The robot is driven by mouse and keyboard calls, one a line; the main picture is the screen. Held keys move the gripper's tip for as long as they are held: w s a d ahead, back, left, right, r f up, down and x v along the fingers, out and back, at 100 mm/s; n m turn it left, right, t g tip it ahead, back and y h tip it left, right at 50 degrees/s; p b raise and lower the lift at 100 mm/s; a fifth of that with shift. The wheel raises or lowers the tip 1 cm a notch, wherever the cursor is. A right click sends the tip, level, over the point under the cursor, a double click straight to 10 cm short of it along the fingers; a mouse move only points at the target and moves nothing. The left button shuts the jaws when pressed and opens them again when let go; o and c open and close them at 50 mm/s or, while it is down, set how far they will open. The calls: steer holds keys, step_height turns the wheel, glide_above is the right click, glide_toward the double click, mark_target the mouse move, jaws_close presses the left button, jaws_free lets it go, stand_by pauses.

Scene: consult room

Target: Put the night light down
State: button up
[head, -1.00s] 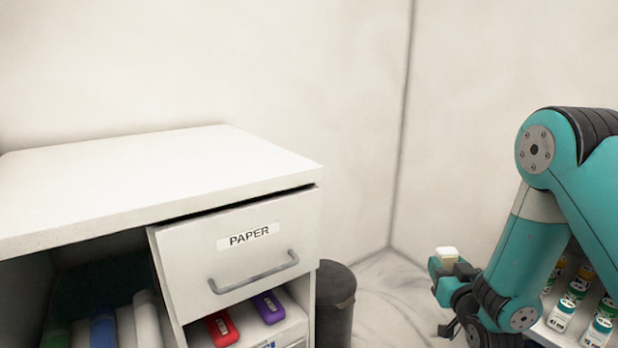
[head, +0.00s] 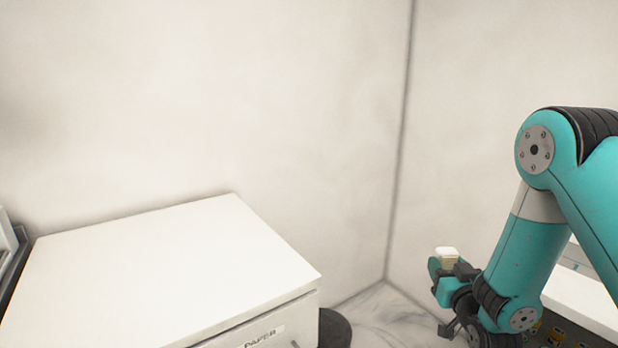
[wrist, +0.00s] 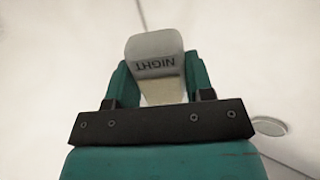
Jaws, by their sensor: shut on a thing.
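The night light (wrist: 155,55) is a small block with a pale top marked "NIGHT" and a cream lower part. In the wrist view it sits between the two green fingers of my gripper (wrist: 158,85), which is shut on it. In the head view the night light (head: 446,252) shows as a small white and cream piece at the tip of my gripper (head: 447,264). My gripper is held out in the air to the right of the white cabinet, apart from its top.
The white cabinet top (head: 170,265) is bare and clear. Its drawer front is labelled "PAPER" (head: 264,337). A dark round bin (head: 335,328) stands beside the cabinet. A dark-edged object (head: 12,255) is at the far left. A white surface (head: 585,300) lies behind my arm.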

steer(key=s+f, duration=0.6)
steer(key=f, duration=0.5)
steer(key=shift+f, duration=0.3)
steer(key=shift+s+d, duration=0.1)
steer(key=shift+s, duration=0.05)
